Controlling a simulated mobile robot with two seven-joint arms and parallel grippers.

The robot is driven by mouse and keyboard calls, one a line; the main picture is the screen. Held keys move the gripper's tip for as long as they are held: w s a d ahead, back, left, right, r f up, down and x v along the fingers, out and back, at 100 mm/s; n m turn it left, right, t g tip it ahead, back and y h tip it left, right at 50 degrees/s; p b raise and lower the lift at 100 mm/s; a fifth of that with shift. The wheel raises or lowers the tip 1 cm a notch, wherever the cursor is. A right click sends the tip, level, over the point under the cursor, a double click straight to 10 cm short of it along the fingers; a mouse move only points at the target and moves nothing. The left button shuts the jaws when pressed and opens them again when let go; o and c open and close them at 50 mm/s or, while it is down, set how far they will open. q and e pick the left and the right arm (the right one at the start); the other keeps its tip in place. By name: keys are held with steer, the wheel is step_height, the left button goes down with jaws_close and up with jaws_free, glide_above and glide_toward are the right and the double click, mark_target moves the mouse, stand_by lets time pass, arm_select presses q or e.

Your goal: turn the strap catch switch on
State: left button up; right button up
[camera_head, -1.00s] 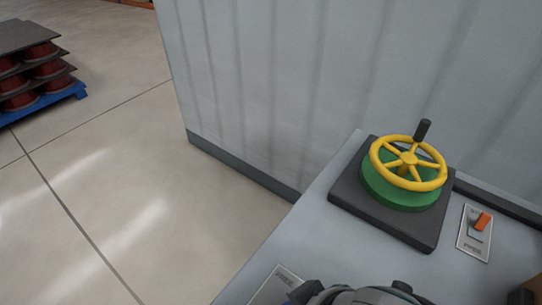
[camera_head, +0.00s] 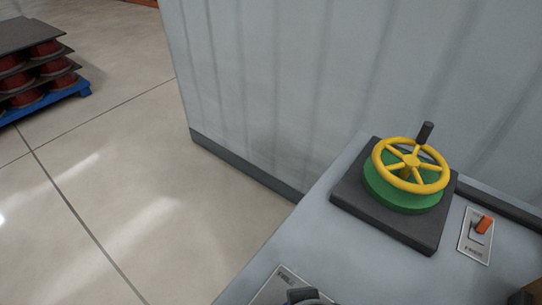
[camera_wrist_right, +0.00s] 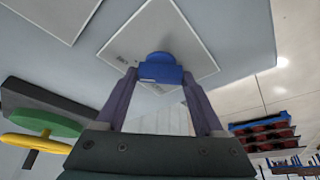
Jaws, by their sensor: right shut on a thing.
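In the right wrist view, a blue switch lever (camera_wrist_right: 160,72) stands on a pale square plate (camera_wrist_right: 190,38) with small lettering. My right gripper (camera_wrist_right: 159,76) is shut on the blue lever, one fingertip at each side of it. In the head view only a dark part of my right arm or gripper shows at the bottom edge, over a labelled plate (camera_head: 276,290); the lever is hidden there. A second switch, with an orange lever (camera_head: 484,225), sits on its own plate (camera_head: 476,246) at the right. My left gripper is not in view.
A yellow handwheel (camera_head: 411,184) on a green base and dark block (camera_head: 390,226) stands on the grey console top (camera_head: 300,235), its black knob upward. A ribbed grey wall (camera_head: 290,80) rises behind. A blue pallet with red reels (camera_head: 75,88) stands far left; floor there is clear.

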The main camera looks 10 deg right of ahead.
steer(key=o, duration=1.4)
steer(key=shift+p+v, duration=1.7)
steer(key=shift+v, duration=3.25)
steer(key=shift+d, duration=0.1)
